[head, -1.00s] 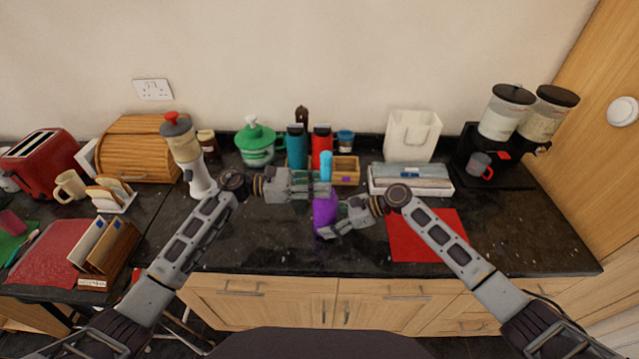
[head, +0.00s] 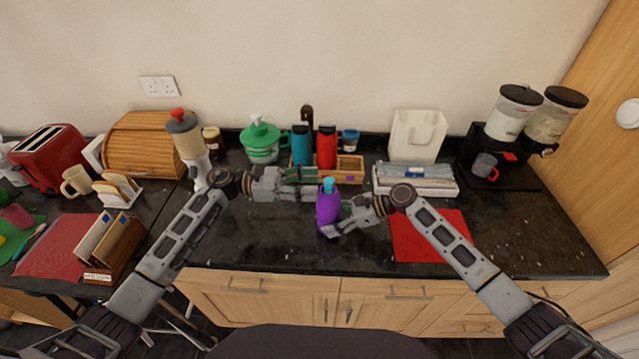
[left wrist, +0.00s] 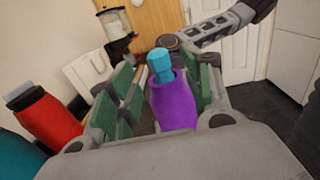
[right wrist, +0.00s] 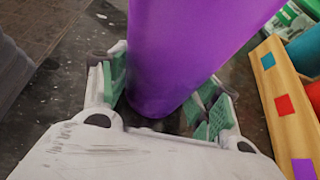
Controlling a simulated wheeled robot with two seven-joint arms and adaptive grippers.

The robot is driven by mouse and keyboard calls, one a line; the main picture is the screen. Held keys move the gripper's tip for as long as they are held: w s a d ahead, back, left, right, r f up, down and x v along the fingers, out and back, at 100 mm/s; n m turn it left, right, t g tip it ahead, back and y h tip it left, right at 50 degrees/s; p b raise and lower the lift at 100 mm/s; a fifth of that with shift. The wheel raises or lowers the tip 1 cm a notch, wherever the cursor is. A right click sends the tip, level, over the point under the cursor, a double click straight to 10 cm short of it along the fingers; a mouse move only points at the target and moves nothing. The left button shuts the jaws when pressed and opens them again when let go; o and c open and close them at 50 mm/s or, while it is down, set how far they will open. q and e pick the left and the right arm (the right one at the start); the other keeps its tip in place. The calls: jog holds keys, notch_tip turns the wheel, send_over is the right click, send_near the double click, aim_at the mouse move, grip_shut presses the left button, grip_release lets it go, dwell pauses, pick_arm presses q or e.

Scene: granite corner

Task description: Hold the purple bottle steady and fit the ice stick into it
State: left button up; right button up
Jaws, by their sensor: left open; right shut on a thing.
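The purple bottle (head: 328,209) stands upright on the dark counter, with my right gripper (head: 337,226) shut on its lower part. It fills the space between the fingers in the right wrist view (right wrist: 180,60). The light blue ice stick (head: 329,184) sits in the bottle's mouth with its top end showing; it also shows in the left wrist view (left wrist: 161,65). How deep it reaches inside is hidden. My left gripper (head: 312,183) is open and empty, its green-padded fingers just left of the bottle's top in the head view.
Teal (head: 301,145) and red (head: 326,148) bottles stand behind with a wooden crate (head: 350,176). The front counter left of the bottle is clear.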

pick_arm(q)
jog(key=a, duration=0.8)
jog(key=shift+s, duration=0.2)
pick_arm(e)
jog(key=shift+f, duration=0.15)
pick_arm(q)
jog(key=shift+r, duration=0.1)
pick_arm(e)
jog(key=o, duration=0.8)
jog(key=shift+o, duration=0.2)
jog(key=shift+d, duration=0.1)
jog(key=shift+v, duration=5.95)
pick_arm(q)
jog(key=shift+s, duration=0.1)
pick_arm(e)
jog(key=shift+s, duration=0.15)
